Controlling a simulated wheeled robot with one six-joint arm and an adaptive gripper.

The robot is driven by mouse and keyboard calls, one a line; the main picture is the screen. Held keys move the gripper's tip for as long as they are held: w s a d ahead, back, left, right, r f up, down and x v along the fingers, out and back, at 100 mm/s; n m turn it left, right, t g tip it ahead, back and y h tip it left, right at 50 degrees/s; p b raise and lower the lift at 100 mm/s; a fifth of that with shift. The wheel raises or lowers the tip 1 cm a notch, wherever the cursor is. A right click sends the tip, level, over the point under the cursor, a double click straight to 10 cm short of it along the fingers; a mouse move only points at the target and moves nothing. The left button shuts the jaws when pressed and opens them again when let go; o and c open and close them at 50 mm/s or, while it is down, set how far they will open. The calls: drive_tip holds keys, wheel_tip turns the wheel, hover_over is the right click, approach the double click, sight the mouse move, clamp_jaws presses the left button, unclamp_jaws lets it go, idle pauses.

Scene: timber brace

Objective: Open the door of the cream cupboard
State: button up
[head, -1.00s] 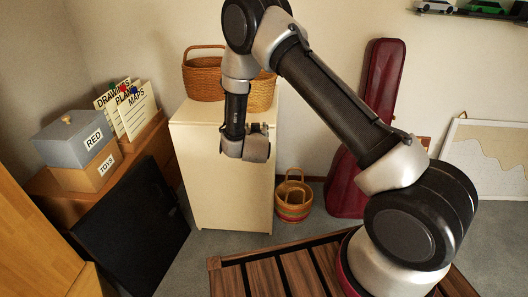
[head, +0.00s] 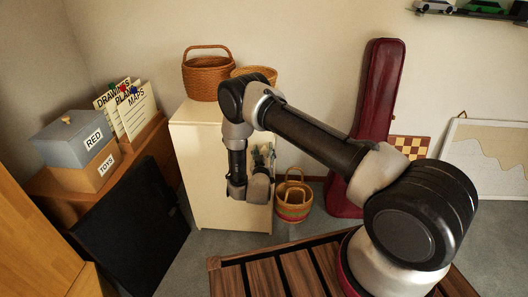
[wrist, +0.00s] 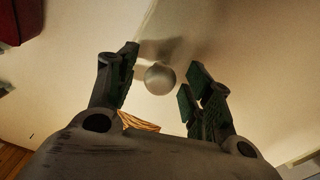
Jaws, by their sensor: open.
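The cream cupboard (head: 200,185) stands against the back wall, and its door looks shut. My gripper (head: 263,156) is in front of the cupboard's right part, and my arm hides some of the front. In the wrist view, a round pale knob (wrist: 160,78) sits on a cream face (wrist: 235,50), with a shadow beside it. My gripper's fingers (wrist: 160,72) are open, one on each side of the knob. A gap shows between the knob and each finger. I cannot tell how deep the fingertips reach. The knob is hidden in the head view.
A wicker basket (head: 208,78) and a second basket (head: 253,73) stand on the cupboard. A striped basket (head: 293,200) is on the floor at its right, near a dark red case (head: 380,100). A black panel (head: 135,225) leans at the left. A slatted wooden surface (head: 285,270) is in front.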

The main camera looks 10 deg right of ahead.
drive_tip(key=shift+w+d, duration=0.1)
drive_tip(key=shift+w, duration=0.15)
drive_tip(key=shift+c, duration=0.4)
clamp_jaws()
drive_tip(key=shift+s, duration=0.15)
